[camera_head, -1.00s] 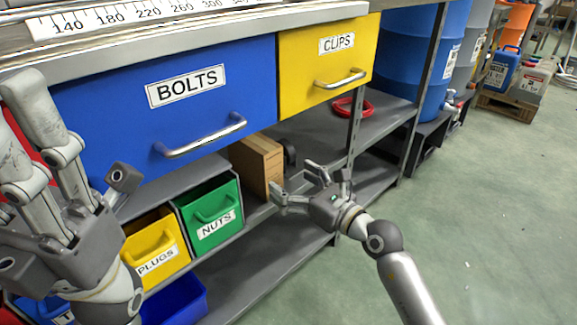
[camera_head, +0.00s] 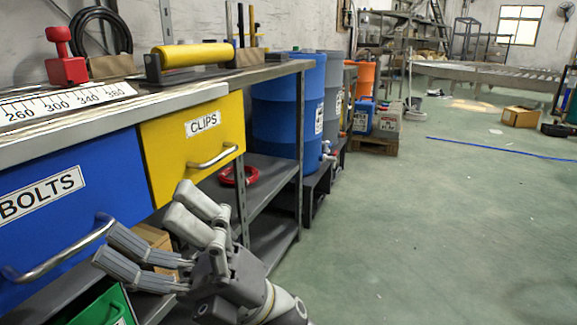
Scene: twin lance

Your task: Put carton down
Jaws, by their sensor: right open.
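A brown carton (camera_head: 152,236) stands on the shelf under the drawers, mostly hidden behind my right gripper and the drawer fronts. My right gripper (camera_head: 143,225) is open in the lower middle of the head view, with its fingers spread and pointing left. My left gripper is out of the picture.
The blue BOLTS drawer (camera_head: 60,215) and yellow CLIPS drawer (camera_head: 190,145), both with metal handles, are above the shelf. A green bin (camera_head: 95,308) shows at the bottom left. A red ring (camera_head: 238,176) lies on the shelf.

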